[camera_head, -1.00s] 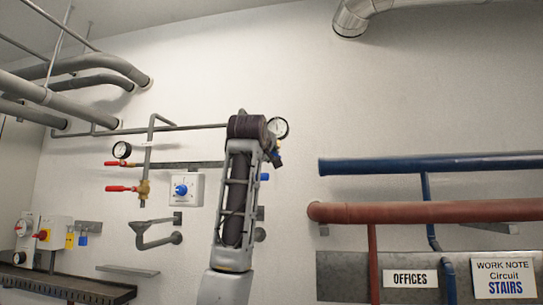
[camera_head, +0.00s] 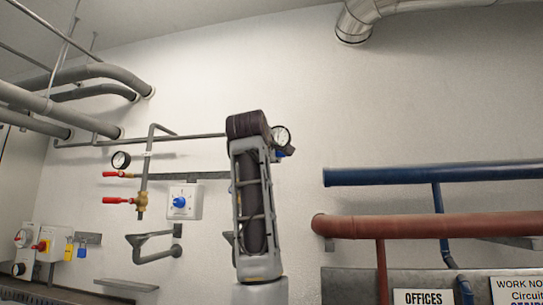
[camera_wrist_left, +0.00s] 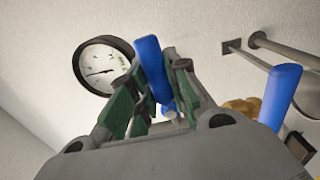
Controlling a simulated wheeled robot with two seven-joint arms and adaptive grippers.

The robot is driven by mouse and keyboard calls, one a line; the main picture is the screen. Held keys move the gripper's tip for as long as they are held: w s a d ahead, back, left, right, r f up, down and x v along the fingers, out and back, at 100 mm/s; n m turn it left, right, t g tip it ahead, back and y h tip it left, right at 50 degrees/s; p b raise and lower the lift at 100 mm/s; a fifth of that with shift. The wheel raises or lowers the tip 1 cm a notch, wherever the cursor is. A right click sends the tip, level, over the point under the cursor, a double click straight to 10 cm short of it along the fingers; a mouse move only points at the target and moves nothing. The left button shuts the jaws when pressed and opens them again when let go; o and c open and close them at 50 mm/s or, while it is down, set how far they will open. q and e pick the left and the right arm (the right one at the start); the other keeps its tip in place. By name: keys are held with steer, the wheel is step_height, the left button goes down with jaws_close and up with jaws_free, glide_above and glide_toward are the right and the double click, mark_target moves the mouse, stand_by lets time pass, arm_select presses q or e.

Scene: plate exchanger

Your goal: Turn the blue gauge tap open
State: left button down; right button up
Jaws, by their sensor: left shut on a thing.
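The blue gauge tap handle (camera_wrist_left: 152,66) stands between the fingers of my left gripper (camera_wrist_left: 155,70) in the left wrist view. The gripper is shut on it, with a finger on each side. The round white gauge (camera_wrist_left: 101,66) with a dark rim is just left of the fingers. In the head view the gauge (camera_head: 281,137) shows at the upper right of my left arm, with a bit of blue (camera_head: 278,156) below it. My arm hides most of the gripper there. My right gripper is not in view.
A second blue handle (camera_wrist_left: 281,94) and a brass fitting (camera_wrist_left: 242,107) are right of the gripper. Left of my arm are a white box with a blue knob (camera_head: 184,202) and red-handled taps (camera_head: 118,200). Blue (camera_head: 430,174) and red pipes (camera_head: 430,226) run along the right.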

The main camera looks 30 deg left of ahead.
arm_select(q)
steer(key=c, duration=1.3)
jaws_free()
steer(key=shift+c, duration=0.2)
steer(key=v, duration=1.2)
